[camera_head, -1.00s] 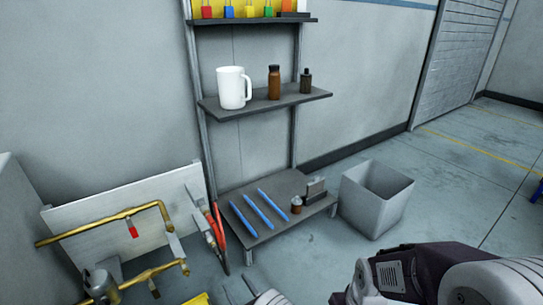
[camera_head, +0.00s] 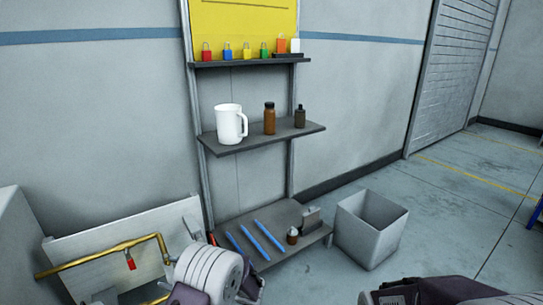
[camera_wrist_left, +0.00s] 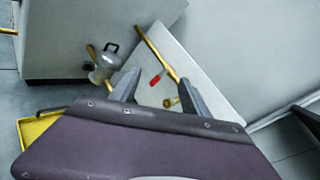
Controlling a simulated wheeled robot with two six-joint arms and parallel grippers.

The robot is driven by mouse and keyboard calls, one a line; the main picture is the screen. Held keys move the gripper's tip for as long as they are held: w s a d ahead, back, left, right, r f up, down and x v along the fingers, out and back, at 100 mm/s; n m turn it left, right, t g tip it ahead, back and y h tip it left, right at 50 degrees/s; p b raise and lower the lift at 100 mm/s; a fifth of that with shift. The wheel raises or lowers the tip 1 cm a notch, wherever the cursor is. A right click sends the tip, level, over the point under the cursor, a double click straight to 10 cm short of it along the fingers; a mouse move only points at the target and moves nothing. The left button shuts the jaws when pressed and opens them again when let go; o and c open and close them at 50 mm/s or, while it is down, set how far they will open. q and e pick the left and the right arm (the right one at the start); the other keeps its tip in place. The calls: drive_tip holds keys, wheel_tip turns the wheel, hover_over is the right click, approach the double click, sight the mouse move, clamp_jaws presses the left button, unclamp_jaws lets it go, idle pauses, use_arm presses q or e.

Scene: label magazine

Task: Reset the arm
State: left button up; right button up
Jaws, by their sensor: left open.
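My left arm comes up at the bottom of the head view, in front of the lower shelf. My left gripper (camera_head: 252,287) is partly hidden there behind its own wrist. In the left wrist view the left gripper (camera_wrist_left: 160,92) shows two fingers spread apart with nothing between them. Beyond the fingers are a white panel, a brass pipe (camera_wrist_left: 156,50) and a red tag (camera_wrist_left: 157,78). My right arm shows only as a link at the lower right of the head view; its gripper is out of the picture.
A shelf rack holds padlocks (camera_head: 228,51), a white mug (camera_head: 230,124), a brown bottle (camera_head: 269,119) and a dark bottle (camera_head: 300,117). Blue pens lie on the lower shelf (camera_head: 284,216). A grey bin (camera_head: 368,228) stands right of it.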

use_arm(q)
drive_tip(key=s+a+r+n+g+h+p, duration=0.1)
drive_tip(key=s+a+r+n+g+h, duration=0.2)
drive_tip(key=s, duration=0.5)
drive_tip(key=s+a+r+n+g+h+p, duration=0.1)
drive_tip(key=s+n+g+h, duration=0.35)
drive_tip(key=s, duration=0.35)
drive_tip(key=s+d+f+n+t+h, duration=0.2)
drive_tip(key=s+d+n+h, duration=0.15)
drive_tip(key=d, duration=0.35)
drive_tip(key=s+d+f+n+t+h, duration=0.1)
drive_tip(key=s+d+f+n+h, duration=0.2)
drive_tip(key=d+n+h, duration=0.3)
wheel_tip(320, 180, up, 38)
drive_tip(key=w+d+y+p, duration=0.1)
drive_tip(key=w+p, duration=0.1)
drive_tip(key=p, duration=3.6)
drive_tip(key=shift+d+r+m+t+p, duration=0.2)
drive_tip(key=shift+d+m+t+p, duration=0.05)
drive_tip(key=shift+m+t+p, duration=0.2)
use_arm(e)
wheel_tip(320, 180, up, 42)
use_arm(q)
drive_tip(key=shift+w, duration=0.1)
